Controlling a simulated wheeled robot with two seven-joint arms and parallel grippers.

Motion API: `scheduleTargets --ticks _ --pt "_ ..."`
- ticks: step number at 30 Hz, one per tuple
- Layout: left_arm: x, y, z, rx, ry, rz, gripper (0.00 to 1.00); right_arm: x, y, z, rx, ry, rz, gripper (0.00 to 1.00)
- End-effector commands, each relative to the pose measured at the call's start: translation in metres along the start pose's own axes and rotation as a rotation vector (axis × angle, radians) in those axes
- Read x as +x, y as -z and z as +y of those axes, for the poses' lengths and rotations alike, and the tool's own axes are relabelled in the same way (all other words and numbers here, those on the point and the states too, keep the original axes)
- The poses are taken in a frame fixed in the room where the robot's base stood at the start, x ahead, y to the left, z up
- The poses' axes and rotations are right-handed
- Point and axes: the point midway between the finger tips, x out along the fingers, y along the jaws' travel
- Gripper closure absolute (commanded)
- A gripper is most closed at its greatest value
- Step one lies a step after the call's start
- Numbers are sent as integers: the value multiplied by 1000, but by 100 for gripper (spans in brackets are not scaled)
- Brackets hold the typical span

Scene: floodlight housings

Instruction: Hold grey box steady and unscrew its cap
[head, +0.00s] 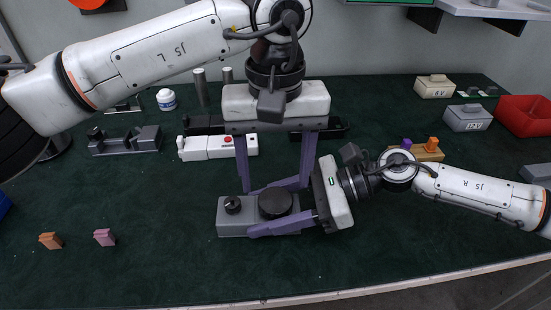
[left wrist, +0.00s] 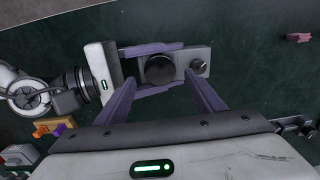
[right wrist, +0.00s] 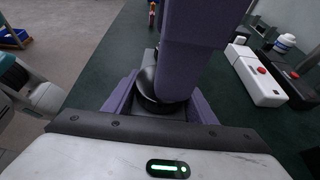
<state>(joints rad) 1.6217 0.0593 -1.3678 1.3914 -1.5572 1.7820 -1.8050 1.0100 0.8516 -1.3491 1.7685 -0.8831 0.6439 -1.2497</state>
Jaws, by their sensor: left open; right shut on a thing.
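The grey box (head: 232,226) lies on the green table at front centre. On it are a wide round black cap (head: 276,202) and a smaller black knob (head: 233,203). My right gripper (head: 262,211) comes from the right and is shut on the grey box, one purple finger along each long side. My left gripper (head: 274,187) points down from above, open and empty. In the right wrist view a left finger partly hides the cap (right wrist: 155,98).
Behind stand a white case with a red button (head: 218,146), a dark grey housing (head: 125,140) and black parts. Orange (head: 51,240) and pink (head: 104,237) pieces lie front left. Lidded boxes (head: 468,117) and a red bin (head: 524,115) stand right. The front left table is mostly clear.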

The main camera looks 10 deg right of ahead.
Motion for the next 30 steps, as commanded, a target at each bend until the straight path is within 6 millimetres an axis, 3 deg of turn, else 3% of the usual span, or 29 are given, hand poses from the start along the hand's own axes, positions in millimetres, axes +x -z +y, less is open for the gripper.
scheduleTargets --ticks 3,9,19,20,27,30 --pt "20 -1 0 0 0 -3 38 0 0 0 -1 1 0 100" --pt "40 0 0 -2 0 -1 38 0 0 0 -1 1 0 100" --pt "44 0 0 -2 0 1 38 0 0 0 -1 1 0 100" --pt "44 0 0 -2 0 1 39 0 0 0 -1 1 0 100" --pt "44 0 0 -2 0 1 80 0 0 0 -1 1 0 100" --pt "44 0 0 -4 0 1 80 0 0 0 -1 1 0 100"
